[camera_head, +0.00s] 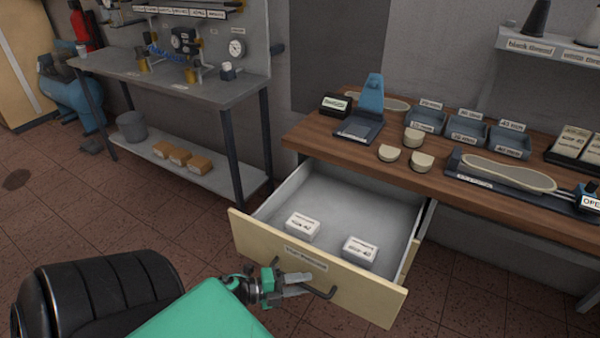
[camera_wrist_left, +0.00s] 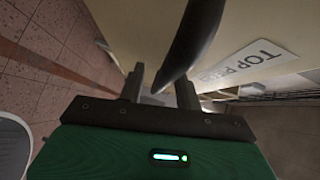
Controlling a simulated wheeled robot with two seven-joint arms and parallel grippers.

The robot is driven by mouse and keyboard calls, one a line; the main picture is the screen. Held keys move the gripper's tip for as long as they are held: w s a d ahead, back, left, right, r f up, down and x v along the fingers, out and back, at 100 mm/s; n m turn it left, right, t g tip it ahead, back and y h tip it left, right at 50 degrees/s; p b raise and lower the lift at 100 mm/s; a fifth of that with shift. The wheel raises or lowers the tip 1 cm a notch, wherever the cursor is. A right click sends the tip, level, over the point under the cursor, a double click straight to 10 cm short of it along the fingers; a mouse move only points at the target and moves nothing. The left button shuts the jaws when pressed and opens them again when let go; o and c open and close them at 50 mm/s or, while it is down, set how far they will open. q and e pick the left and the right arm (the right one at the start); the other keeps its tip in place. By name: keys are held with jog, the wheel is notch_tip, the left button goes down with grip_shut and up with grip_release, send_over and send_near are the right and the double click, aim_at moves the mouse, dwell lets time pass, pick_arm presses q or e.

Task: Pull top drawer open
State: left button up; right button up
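The top drawer (camera_head: 318,262), with a cream front, stands pulled well out from under the wooden workbench. Its front carries a label (camera_head: 306,258) and a dark bar handle (camera_head: 325,293). Two small white labelled boxes (camera_head: 302,227) (camera_head: 360,249) lie inside. My left gripper (camera_head: 300,281) is at the handle, in front of the drawer. In the left wrist view, its two fingers (camera_wrist_left: 160,88) are apart, with the dark handle (camera_wrist_left: 190,45) reaching between them and a light gap showing beside it. The label (camera_wrist_left: 258,55) is partly visible there. My right gripper is not in view.
The wooden bench top (camera_head: 330,148) holds a blue stand (camera_head: 371,95), several blue trays, pale round pieces and a shoe-last board (camera_head: 508,174). A grey metal table (camera_head: 170,80) with gauges stands left. Tiled floor lies between.

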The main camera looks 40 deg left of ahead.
pick_arm(q)
jog(key=shift+s, duration=0.1)
